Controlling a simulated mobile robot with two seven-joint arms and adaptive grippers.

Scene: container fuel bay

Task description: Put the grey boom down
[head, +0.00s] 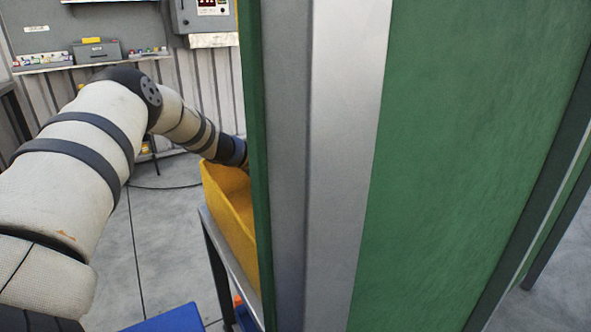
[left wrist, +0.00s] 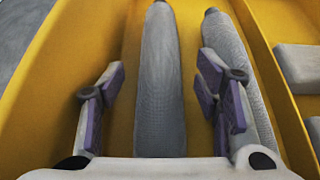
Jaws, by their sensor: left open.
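A long grey boom (left wrist: 163,90) lies in a yellow bin (left wrist: 120,45), between the two fingers of my left gripper (left wrist: 161,72) in the left wrist view. The gripper is open, with gaps between its purple pads and the boom. A second long grey boom (left wrist: 232,50) lies to the right, partly hidden by the right finger. In the head view my left arm reaches to the yellow bin (head: 228,205), and the gripper is hidden behind a green panel. My right gripper is in neither view.
The green panel (head: 460,150) with a grey metal edge (head: 340,150) blocks much of the head view. Grey blocks (left wrist: 300,68) lie beyond a yellow divider (left wrist: 268,75). The bin stands on a metal-framed table (head: 222,255). A blue object (head: 175,320) is below.

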